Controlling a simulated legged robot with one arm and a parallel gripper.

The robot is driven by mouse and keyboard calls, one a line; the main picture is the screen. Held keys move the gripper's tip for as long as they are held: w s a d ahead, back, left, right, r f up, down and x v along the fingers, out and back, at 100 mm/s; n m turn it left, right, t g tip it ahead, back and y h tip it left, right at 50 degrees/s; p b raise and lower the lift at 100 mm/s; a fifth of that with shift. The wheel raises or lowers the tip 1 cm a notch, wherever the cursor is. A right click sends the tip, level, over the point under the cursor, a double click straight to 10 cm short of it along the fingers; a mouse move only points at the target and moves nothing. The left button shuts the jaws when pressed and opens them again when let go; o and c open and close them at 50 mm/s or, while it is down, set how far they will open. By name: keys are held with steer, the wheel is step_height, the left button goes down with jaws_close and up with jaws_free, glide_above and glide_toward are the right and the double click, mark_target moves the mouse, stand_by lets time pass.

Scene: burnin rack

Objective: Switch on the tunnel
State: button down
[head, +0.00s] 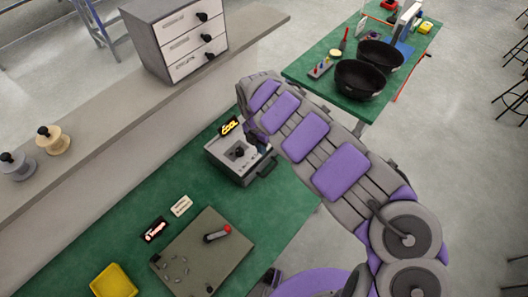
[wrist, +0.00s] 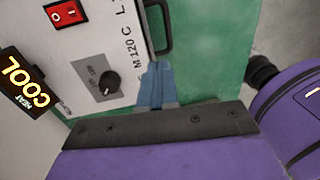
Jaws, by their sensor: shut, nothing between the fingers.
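A grey box with a white top panel, which looks like the tunnel (head: 226,152), sits on the green bench; its panel (wrist: 88,55) fills the upper left of the wrist view. The panel carries a red rocker switch (wrist: 66,14), a black knob (wrist: 109,82) and lettering with "120C". A dark handle (wrist: 158,28) is on the box's side. My gripper (wrist: 158,70) is shut and empty, its blue fingers over the panel's edge near the handle, right of the knob. In the head view my arm partly covers the box. I cannot tell whether the fingers touch it.
A sign lit "COOL" (wrist: 27,82) stands beside the box. A grey board (head: 185,260) with a red-tipped lever (head: 218,234), a yellow bin (head: 113,281) and a small lit sign (head: 155,230) are on the bench. A drawer cabinet (head: 155,45) stands on the ledge behind.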

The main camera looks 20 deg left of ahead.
steer(key=shift+s+d+r+p, duration=0.1)
steer(key=shift+s+d+p, duration=0.15)
steer(key=shift+s+d, duration=0.35)
steer(key=shift+s+d+r+p, duration=0.1)
steer(key=shift+s+d+p, duration=0.2)
steer(key=shift+s, duration=0.4)
